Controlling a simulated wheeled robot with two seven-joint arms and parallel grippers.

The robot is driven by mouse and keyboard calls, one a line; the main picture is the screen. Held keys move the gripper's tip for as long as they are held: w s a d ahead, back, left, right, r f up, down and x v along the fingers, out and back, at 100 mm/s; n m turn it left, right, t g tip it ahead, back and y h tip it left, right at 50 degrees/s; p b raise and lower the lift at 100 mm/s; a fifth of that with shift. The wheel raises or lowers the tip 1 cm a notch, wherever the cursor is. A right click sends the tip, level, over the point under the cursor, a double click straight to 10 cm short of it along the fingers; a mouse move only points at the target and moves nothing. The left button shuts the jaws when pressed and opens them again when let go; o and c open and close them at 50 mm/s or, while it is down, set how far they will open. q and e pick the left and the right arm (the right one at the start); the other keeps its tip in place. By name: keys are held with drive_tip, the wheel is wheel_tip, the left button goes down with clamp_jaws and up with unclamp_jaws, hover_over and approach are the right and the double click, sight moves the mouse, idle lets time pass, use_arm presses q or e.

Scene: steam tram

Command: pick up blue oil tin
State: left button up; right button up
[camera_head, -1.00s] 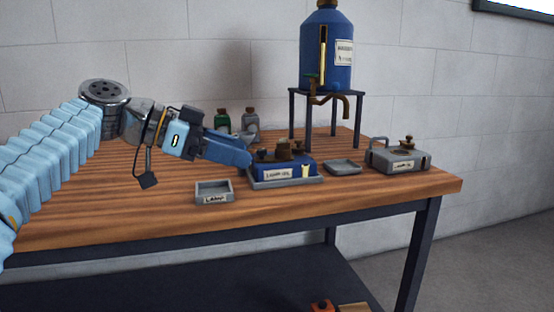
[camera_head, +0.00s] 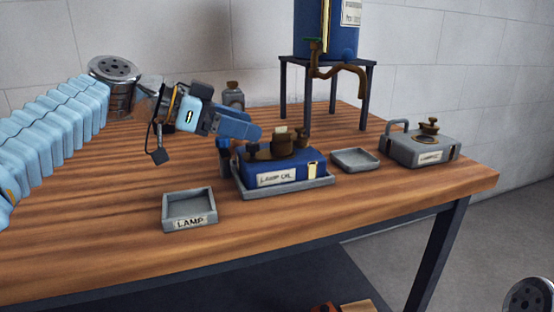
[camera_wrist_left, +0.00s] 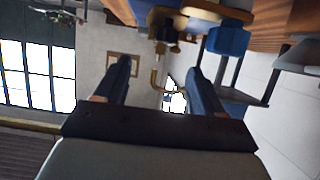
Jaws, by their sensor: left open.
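The blue oil tin (camera_head: 300,172), a low blue box with a "LAMP OIL" label and brass fittings on top, sits in a grey tray (camera_head: 325,183) on the wooden table. My left gripper (camera_head: 246,142) is open at the tin's upper left, close to the brass fittings and partly in front of them. I cannot tell whether it touches. In the left wrist view both fingers of the left gripper (camera_wrist_left: 160,80) are apart, with nothing clearly between them. My right gripper is not in view.
A grey "LAMP" tray (camera_head: 180,222) stands front left. An empty grey dish (camera_head: 355,160) and a grey tin (camera_head: 425,148) stand to the right. A blue tank (camera_head: 330,30) with a brass tap rises behind on a stand (camera_head: 368,95). A grey bottle (camera_head: 233,96) stands behind my gripper.

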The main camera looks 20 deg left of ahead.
sight(280, 132)
use_arm(q)
drive_tip(key=p+x, duration=0.1)
drive_tip(key=x, duration=0.7)
drive_tip(key=shift+d+r, duration=0.1)
drive_tip(key=shift+r, duration=0.1)
clamp_jaws()
